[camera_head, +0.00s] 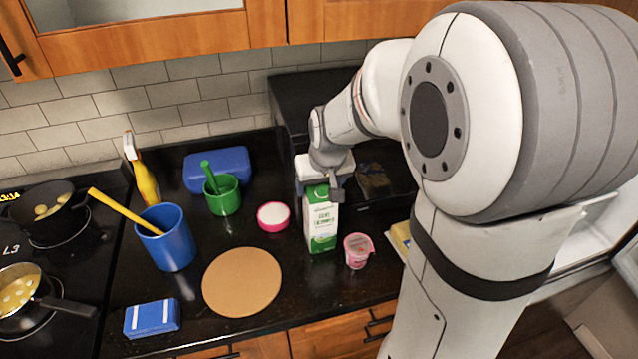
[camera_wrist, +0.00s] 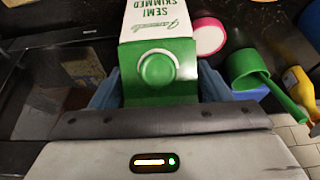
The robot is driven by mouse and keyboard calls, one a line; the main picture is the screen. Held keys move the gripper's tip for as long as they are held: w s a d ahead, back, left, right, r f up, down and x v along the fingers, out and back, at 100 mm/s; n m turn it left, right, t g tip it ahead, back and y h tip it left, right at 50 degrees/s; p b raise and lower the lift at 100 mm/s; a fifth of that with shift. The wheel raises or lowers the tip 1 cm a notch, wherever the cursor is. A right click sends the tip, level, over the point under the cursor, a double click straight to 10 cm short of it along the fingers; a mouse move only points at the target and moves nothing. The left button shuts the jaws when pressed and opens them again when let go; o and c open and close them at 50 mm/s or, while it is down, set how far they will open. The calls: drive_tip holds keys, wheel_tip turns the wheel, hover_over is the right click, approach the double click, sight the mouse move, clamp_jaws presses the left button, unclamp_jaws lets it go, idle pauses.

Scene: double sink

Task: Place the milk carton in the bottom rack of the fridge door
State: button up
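The milk carton (camera_head: 320,222), white and green with a green cap, is upright at the counter, left of my arm. Its top and cap fill the upper middle of the wrist view (camera_wrist: 158,68). My gripper (camera_head: 322,186) is over the carton's top from above. In the wrist view its blue fingers (camera_wrist: 160,92) lie against both sides of the carton with no clear gap. Whether the carton's base touches the counter is hard to tell. At the right edge, partly behind my arm, a white open interior (camera_head: 592,228) looks like the fridge; its door rack cannot be made out.
A pink cup (camera_head: 357,250) stands close right of the carton, and a pink-rimmed bowl (camera_head: 273,216) to its left. A round brown board (camera_head: 242,282), green mug (camera_head: 222,196) and blue pot (camera_head: 168,240) are further left. A dark box (camera_head: 310,100) stands behind.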

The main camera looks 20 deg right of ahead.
drive_tip(key=o, duration=0.3)
drive_tip(key=shift+r, duration=0.1)
